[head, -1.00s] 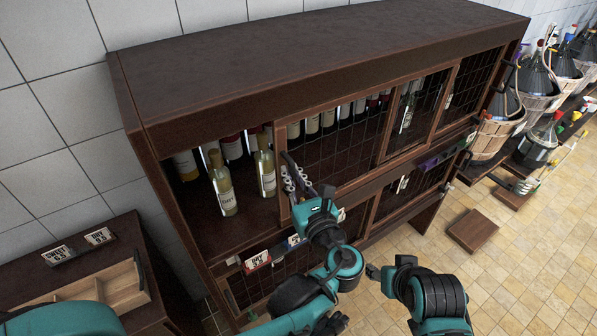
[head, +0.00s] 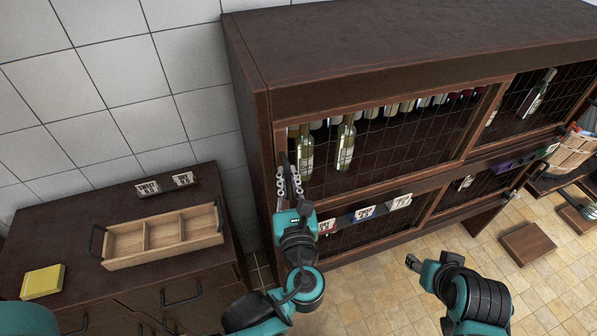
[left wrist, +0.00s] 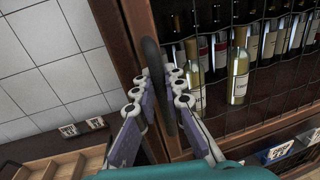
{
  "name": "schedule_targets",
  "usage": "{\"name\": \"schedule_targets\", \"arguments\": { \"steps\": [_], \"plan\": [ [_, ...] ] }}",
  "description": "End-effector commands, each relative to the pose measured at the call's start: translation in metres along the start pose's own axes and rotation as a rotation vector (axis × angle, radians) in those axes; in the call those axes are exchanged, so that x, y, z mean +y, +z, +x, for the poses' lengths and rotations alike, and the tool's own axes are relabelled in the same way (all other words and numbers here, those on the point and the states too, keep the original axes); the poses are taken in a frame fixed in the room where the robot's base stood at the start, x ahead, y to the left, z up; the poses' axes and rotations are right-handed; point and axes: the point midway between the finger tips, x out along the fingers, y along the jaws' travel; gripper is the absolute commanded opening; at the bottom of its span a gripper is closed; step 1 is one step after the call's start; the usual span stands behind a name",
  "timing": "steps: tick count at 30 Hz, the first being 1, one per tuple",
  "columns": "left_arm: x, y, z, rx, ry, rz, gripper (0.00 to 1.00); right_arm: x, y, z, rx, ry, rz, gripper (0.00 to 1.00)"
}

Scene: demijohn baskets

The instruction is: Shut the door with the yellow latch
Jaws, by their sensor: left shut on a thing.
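A sliding mesh door (head: 390,145) in a dark wooden frame covers the upper left bay of the cabinet (head: 360,52). Its left edge is close to the cabinet's left post; I cannot tell if they touch. My left gripper (head: 288,178) is shut on the door's dark upright handle (left wrist: 153,58), with the fingers (left wrist: 165,98) on both sides of it in the left wrist view. I cannot make out a yellow latch. My right gripper (head: 413,263) is low in front of the cabinet, away from the door, its fingers too small to read.
Bottles (head: 345,145) stand behind the mesh. Price cards (head: 362,213) line the rail below the door. A dresser (head: 65,230) at the left bears a wooden divided tray (head: 163,232) and a yellow block (head: 42,281). A brown board (head: 527,244) lies on the tiled floor.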

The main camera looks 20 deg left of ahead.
Motion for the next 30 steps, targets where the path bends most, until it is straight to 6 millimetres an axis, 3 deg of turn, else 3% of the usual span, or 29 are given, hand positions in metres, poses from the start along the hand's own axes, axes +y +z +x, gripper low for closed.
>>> {"name": "schedule_targets", "arguments": {
  "steps": [1, 3, 4, 5, 17, 30],
  "plan": [
    [-0.001, 0.001, 0.001, -0.002, 0.001, 0.001, 0.00, 0.000, 0.000, 0.000, 0.000, 0.000, 0.000, 0.50],
    [-0.001, 0.001, 0.001, -0.002, 0.001, 0.001, 0.24, 0.000, 0.000, 0.000, 0.000, 0.000, 0.000, 0.50],
    [-0.001, 0.001, 0.001, -0.002, 0.001, 0.001, 0.32, 0.000, 0.000, 0.000, 0.000, 0.000, 0.000, 0.50],
    [-0.001, 0.001, 0.001, -0.002, 0.001, 0.001, 0.33, 0.000, 0.000, 0.000, 0.000, 0.000, 0.000, 0.50],
    [-0.002, 0.000, -0.006, -0.001, -0.003, 0.000, 0.33, 0.000, 0.000, 0.000, 0.000, 0.000, 0.000, 0.50],
    [-0.003, 0.000, -0.070, -0.001, -0.009, 0.000, 0.33, 0.000, 0.000, 0.000, 0.000, 0.000, 0.000, 0.50]
  ]
}}
